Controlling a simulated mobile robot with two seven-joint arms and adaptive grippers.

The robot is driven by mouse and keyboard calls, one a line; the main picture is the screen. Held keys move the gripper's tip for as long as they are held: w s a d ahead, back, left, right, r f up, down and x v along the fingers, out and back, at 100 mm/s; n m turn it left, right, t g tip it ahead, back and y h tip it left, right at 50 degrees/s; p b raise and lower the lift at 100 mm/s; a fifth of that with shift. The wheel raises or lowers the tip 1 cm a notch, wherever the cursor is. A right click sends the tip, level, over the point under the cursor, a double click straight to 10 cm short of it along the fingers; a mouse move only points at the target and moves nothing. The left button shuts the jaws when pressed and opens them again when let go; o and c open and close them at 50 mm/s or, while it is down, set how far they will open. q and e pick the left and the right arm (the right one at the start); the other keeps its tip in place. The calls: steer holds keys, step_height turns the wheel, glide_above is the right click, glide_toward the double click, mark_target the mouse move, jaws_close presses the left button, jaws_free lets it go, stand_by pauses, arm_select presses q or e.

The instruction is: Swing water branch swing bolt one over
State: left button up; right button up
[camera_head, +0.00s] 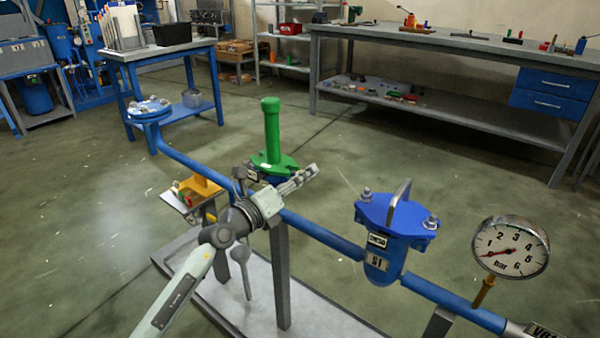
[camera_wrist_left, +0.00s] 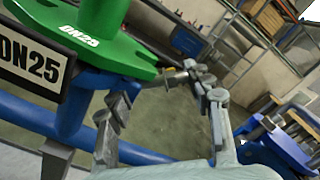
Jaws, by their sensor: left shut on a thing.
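The green water branch cover (camera_head: 271,135) stands on the blue pipe in the head view, with a tall green handle and a flat flange. In the left wrist view its flange (camera_wrist_left: 100,45) carries the marking DN25. A grey metal swing bolt (camera_wrist_left: 178,78) shows at the flange's right edge there, partly hidden by a finger. My left gripper (camera_head: 303,177) reaches in from the lower left, its fingers just right of the flange. It is shut on the swing bolt, though the contact is hard to see. My right gripper is not in view.
A blue strainer body (camera_head: 390,225) with a metal handle and a pressure gauge (camera_head: 510,248) stand along the pipe (camera_head: 322,233) to the right. A yellow part (camera_head: 200,187) is left of my wrist. Workbenches stand farther back, with open floor between.

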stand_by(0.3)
arm_select(q)
steer(key=o, duration=1.2)
steer(key=shift+c, duration=0.2)
steer(key=shift+a, duration=0.1)
steer(key=v, duration=1.2)
steer(key=shift+c, duration=0.2)
